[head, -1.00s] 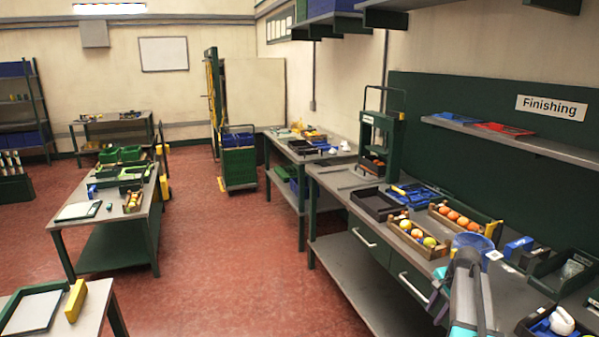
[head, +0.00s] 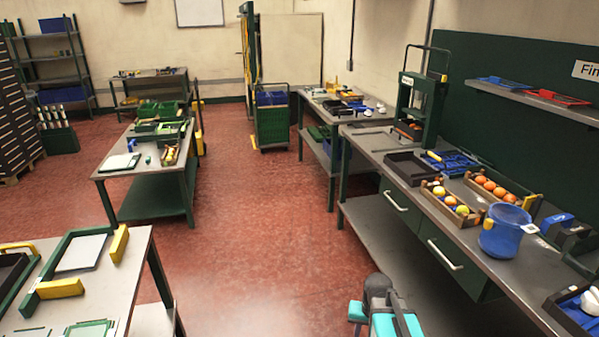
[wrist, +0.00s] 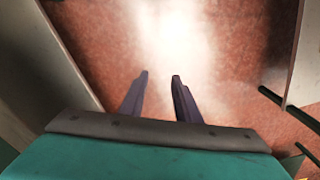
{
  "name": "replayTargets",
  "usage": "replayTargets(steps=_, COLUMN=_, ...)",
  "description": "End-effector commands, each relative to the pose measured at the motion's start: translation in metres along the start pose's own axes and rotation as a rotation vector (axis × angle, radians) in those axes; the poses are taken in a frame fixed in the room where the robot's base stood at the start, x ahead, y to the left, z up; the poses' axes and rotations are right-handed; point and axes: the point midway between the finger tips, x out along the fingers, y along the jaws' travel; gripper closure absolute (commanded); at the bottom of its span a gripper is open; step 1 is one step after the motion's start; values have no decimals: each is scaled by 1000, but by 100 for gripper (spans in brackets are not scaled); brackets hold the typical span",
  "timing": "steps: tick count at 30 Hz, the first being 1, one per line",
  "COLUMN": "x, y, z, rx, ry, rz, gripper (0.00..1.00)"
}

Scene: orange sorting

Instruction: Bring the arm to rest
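My gripper (wrist: 160,78) shows in the wrist view with its two dark fingers apart and nothing between them. Behind the fingers is only the red floor (wrist: 215,60), with a bright glare on it. In the head view part of my arm (head: 385,312) shows at the bottom, over the floor aisle left of the right-hand bench. The fingertips are not seen in the head view.
The right-hand bench (head: 425,205) carries a blue bucket (head: 502,232), wooden crates of oranges (head: 450,203) and a green press (head: 422,105). Another table (head: 130,270) stands at the lower left. The floor aisle between (head: 245,235) is clear.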

Motion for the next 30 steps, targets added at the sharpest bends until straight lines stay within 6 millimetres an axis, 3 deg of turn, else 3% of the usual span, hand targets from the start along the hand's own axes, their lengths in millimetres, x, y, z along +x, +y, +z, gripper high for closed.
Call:
replayTargets(steps=8, x=14, y=-29, z=39, rx=-198, ry=-16, rz=23, gripper=71)
replayTargets(steps=14, x=49, y=-24, z=58, rx=-204, ry=-63, rz=29, gripper=71)
replayTargets(steps=20, x=88, y=-17, z=86, rx=-201, ry=-125, rz=34, gripper=71)
replayTargets(steps=30, x=176, y=1, z=161, rx=-201, ry=-277, rz=49, gripper=71)
